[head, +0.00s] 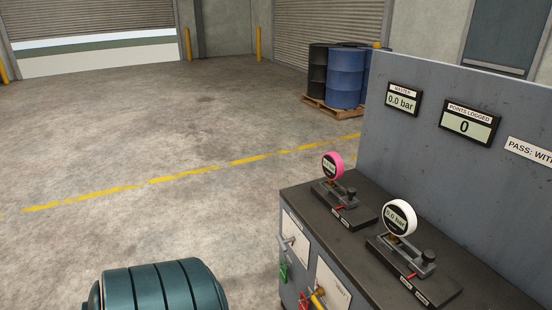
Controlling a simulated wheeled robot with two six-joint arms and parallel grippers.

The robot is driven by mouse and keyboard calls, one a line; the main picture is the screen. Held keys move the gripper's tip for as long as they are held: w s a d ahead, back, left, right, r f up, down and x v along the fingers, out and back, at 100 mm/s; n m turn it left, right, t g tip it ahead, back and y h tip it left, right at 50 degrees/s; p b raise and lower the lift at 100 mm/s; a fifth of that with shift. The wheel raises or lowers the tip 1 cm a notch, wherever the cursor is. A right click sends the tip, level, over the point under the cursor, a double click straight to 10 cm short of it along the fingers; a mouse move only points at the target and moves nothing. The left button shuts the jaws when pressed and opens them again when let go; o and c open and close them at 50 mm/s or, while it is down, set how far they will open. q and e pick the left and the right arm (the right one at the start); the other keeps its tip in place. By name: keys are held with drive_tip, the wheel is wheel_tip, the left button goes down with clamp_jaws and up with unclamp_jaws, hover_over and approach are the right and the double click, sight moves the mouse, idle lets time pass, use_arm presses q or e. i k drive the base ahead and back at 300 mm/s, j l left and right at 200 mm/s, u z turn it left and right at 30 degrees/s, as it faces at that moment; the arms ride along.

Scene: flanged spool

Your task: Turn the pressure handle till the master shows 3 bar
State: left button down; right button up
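The master display (402,100) on the grey upright panel reads 0.0 bar. Below it, on the bench front, are a grey lever (287,240), a green handle (283,272), a red handle (304,299) and a yellow handle (318,298). Their labels are too small to read, so I cannot tell which is the pressure handle. The red and yellow ones are partly cut off by the bottom edge. A pink-rimmed gauge (332,165) and a white-rimmed gauge (398,217) stand on the bench; the white one seems to read 0.0 bar. Neither gripper is in view.
The dark bench top (350,190) carries both gauge stands. A dark green ribbed cylinder (160,288) stands at the bottom left. Blue and black drums (346,78) are on a pallet behind. The concrete floor to the left is open.

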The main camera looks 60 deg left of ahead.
sight(282, 243)
drive_tip(key=u, duration=1.85)
